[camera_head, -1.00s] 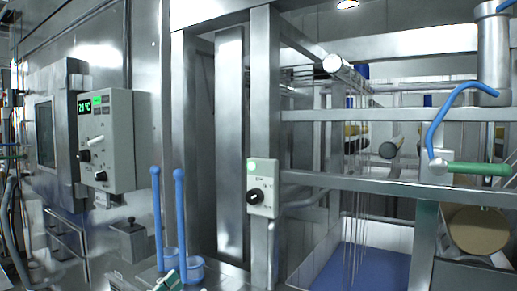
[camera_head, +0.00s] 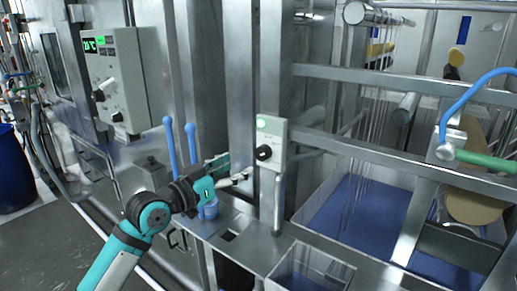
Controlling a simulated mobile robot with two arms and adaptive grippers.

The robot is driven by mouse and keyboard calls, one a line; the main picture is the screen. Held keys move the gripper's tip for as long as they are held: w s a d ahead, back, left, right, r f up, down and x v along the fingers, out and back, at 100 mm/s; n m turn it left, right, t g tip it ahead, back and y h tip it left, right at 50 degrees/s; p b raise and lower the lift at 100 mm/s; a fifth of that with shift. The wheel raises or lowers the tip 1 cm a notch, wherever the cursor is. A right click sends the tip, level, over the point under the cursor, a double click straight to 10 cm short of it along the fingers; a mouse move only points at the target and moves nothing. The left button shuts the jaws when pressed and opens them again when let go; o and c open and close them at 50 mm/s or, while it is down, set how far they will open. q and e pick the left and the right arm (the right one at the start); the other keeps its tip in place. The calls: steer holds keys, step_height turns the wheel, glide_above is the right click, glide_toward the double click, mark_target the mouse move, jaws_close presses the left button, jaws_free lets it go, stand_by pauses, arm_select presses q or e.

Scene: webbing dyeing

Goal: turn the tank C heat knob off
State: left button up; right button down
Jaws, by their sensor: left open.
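A small pale control box (camera_head: 272,143) is fixed to a steel post near the middle. It has a green light (camera_head: 262,122) at its top and a round black knob (camera_head: 264,153); its lettering is too small to read, so I cannot tell which tank it serves. My left gripper (camera_head: 233,170) is open and empty, left of the knob and a little below it. Its fingers point toward the post and appear apart from the knob. A larger grey panel (camera_head: 119,78) at the left has a green display and black knobs. My right gripper is not in view.
Two blue-handled tools (camera_head: 169,144) stand behind my left gripper. A horizontal steel rail (camera_head: 400,160) runs right from the post, above a blue-floored basin (camera_head: 360,215). A blue lever with a green handle (camera_head: 485,160) is at the right.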

mark_target(259, 155)
arm_select(q)
steer(key=p+x, duration=0.2)
steer(key=x, duration=0.7)
steer(key=shift+s+a, duration=0.1)
steer(key=c, duration=1.2)
steer(key=shift+o, duration=0.2)
